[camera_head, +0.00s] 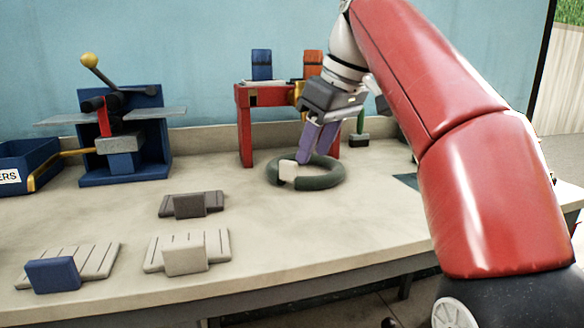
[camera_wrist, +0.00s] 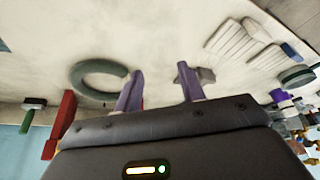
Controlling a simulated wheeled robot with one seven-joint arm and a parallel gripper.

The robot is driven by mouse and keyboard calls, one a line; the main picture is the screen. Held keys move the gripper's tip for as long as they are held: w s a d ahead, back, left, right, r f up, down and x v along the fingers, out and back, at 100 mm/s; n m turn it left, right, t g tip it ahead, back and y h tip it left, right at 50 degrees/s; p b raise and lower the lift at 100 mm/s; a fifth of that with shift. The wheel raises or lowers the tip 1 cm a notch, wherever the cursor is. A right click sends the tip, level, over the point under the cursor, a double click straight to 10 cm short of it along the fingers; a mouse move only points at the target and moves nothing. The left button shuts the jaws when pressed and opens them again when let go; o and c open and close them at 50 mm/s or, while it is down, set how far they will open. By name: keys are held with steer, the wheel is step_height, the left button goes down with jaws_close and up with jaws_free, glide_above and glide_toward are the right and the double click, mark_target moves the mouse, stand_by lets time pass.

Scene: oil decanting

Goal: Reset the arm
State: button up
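My gripper (camera_head: 312,157) has two purple fingers pointing down at the workbench (camera_head: 345,222). In the head view the fingers overlap the back of a dark green ring (camera_head: 320,184). In the wrist view my gripper (camera_wrist: 160,71) has its fingers spread apart, with nothing between them. The ring (camera_wrist: 82,73) shows beside the left finger there, apart from the grip space. Whether a fingertip touches anything is hard to tell. My arm reaches in from the right over the bench.
A red stand (camera_head: 243,128) with blue (camera_head: 261,65) and orange (camera_head: 312,64) items is close behind my gripper. A blue press-like device (camera_head: 123,140) and a blue bin (camera_head: 28,165) stand left. Several slotted plates with blocks lie front left. The bench's front middle is clear.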

steer(key=s+d+f+m, duration=0.2)
steer(key=s+f, duration=0.1)
steer(key=f, duration=0.1)
steer(key=s+d+f+m+t+h, duration=0.1)
steer(key=s+d+f+m, duration=0.1)
steer(key=s+f, duration=0.1)
steer(key=s+d+f+m+h, duration=0.1)
steer(key=s+d+f+m, duration=0.1)
steer(key=s+f, duration=0.2)
steer(key=shift+d+f+t, duration=0.2)
steer(key=shift+f, duration=0.35)
steer(key=shift+d+f+t, duration=0.15)
steer(key=shift+f+t, duration=0.05)
steer(key=shift+f, duration=0.35)
steer(key=s+d+f+m, duration=0.2)
steer(key=s+f, duration=0.3)
steer(key=f, duration=0.3)
steer(key=s+d+f+m+t+h, duration=0.1)
steer(key=s+f, duration=0.3)
steer(key=f, duration=0.4)
steer(key=shift+s+d+f+m, duration=0.2)
steer(key=shift+s+d+m, duration=0.2)
steer(key=shift+d+m, duration=0.35)
steer(key=shift+o, duration=0.4)
steer(key=shift+d, duration=0.1)
